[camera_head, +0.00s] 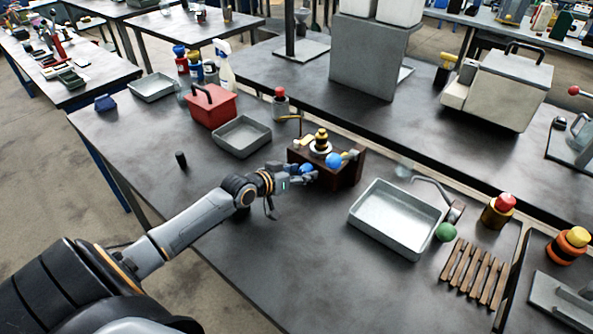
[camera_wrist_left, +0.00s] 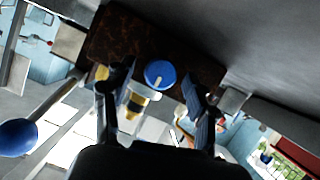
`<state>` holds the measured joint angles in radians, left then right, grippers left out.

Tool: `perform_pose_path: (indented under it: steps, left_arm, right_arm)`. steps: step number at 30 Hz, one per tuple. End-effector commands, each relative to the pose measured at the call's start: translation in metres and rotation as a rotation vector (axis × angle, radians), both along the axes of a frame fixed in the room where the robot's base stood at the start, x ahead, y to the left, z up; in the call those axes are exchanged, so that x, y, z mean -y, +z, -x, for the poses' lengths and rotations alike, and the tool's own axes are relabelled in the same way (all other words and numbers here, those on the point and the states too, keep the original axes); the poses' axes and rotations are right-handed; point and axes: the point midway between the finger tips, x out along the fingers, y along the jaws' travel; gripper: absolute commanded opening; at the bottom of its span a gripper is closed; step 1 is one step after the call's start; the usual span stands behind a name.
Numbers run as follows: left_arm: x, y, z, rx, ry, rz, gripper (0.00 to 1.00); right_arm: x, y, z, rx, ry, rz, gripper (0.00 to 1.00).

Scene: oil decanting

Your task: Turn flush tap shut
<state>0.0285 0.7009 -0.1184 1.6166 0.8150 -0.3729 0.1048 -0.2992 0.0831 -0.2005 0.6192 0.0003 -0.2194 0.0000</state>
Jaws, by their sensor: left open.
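A dark brown box (camera_head: 346,176) stands on the dark bench in the head view, with a black-and-yellow fitting (camera_head: 321,142) on top. A blue ball (camera_head: 333,160) shows at its front. My left gripper (camera_head: 308,176) is open beside the box's front left. In the left wrist view, a round blue knob (camera_wrist_left: 160,74) sits against the brown box (camera_wrist_left: 135,45), between and beyond my open fingers (camera_wrist_left: 155,98); contact cannot be told. A larger blue ball (camera_wrist_left: 18,137) on a rod shows at the left. Which blue part is the flush tap is not certain.
A metal tray (camera_head: 395,222) lies right of the box, with a green ball (camera_head: 446,232) and a wooden slatted rack (camera_head: 474,273) beyond. A grey tray (camera_head: 242,137) and a red container (camera_head: 212,107) stand behind left. The bench front is mostly clear.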

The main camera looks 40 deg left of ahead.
Motion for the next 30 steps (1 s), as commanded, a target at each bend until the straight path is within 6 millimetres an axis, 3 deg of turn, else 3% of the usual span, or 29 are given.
perform_pose_path:
  steps: [5, 18, 24, 30]
  left_arm:
    - [-0.003, 0.004, 0.014, -0.002, -0.001, -0.001, 0.58]
    - [-0.014, 0.034, 0.087, -0.004, -0.002, -0.002, 0.58]
    - [-0.018, 0.042, 0.104, -0.001, 0.0, 0.0, 0.58]
    - [-0.019, 0.045, 0.109, 0.0, 0.0, 0.0, 0.58]
  right_arm:
    - [-0.001, 0.0, 0.0, 0.0, 0.0, -0.001, 0.0]
    - [-0.002, 0.0, 0.0, -0.001, -0.001, -0.003, 0.0]
    - [-0.002, 0.0, 0.0, -0.001, -0.001, -0.003, 0.0]
    - [-0.003, 0.0, 0.0, -0.001, -0.001, -0.003, 0.0]
